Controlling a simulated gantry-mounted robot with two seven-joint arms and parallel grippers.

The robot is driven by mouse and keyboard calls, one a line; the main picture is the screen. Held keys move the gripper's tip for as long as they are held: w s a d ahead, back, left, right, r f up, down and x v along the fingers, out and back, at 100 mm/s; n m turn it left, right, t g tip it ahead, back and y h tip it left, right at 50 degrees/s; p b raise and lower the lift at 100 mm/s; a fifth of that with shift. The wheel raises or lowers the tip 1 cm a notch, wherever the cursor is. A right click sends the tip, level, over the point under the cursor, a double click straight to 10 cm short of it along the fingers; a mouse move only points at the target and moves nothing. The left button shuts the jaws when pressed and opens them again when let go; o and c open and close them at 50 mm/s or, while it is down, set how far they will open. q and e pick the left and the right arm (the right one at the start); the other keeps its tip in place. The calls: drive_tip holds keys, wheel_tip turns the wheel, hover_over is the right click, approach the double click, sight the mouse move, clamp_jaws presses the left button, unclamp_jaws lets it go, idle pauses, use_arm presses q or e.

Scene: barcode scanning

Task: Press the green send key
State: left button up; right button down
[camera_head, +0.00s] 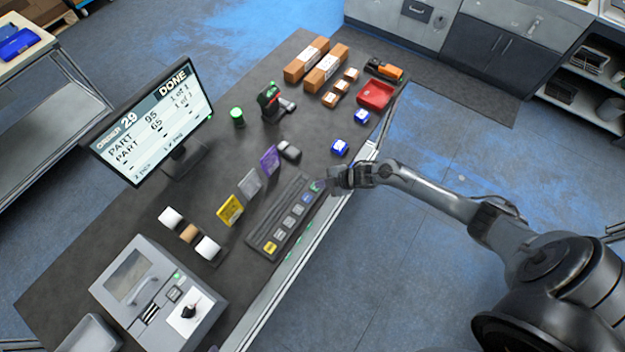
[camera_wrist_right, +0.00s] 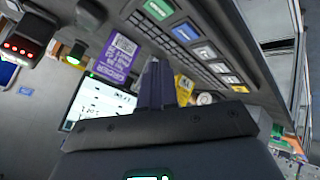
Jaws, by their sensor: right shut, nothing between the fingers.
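The green key (camera_head: 316,186) sits at the far right end of the dark key panel (camera_head: 262,233) on the table. It also shows at the top of the right wrist view (camera_wrist_right: 158,9). My right gripper (camera_head: 331,181) is at that end of the panel, close beside the green key. Its fingers (camera_wrist_right: 155,84) are shut and empty. I cannot tell whether the fingertips touch anything. The monitor (camera_head: 150,122) reads "DONE" and "ORDER 29" with two part lines. My left gripper is not in view.
Blue, white and yellow keys run along the panel. Purple, grey and yellow cards (camera_head: 230,210) stand behind it. A scanner (camera_head: 272,100), blue cubes (camera_head: 340,147), a red tray (camera_head: 375,94) and brown boxes (camera_head: 307,59) lie farther back. A grey machine (camera_head: 158,290) stands at front left.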

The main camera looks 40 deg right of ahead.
drive_tip(key=shift+t, duration=0.4)
drive_tip(key=w+r, duration=0.1)
drive_tip(key=w+d+r, duration=0.1)
drive_tip(key=w+r, duration=0.1)
drive_tip(key=shift+w+r, duration=0.15)
drive_tip(key=shift+w, duration=0.1)
wheel_tip(320, 180, down, 8)
drive_tip(key=b, duration=0.6)
drive_tip(key=shift+r+b, duration=0.25)
drive_tip(key=shift+b, duration=0.15)
drive_tip(key=shift+f+b, duration=0.5)
drive_tip(key=shift+f, duration=0.15)
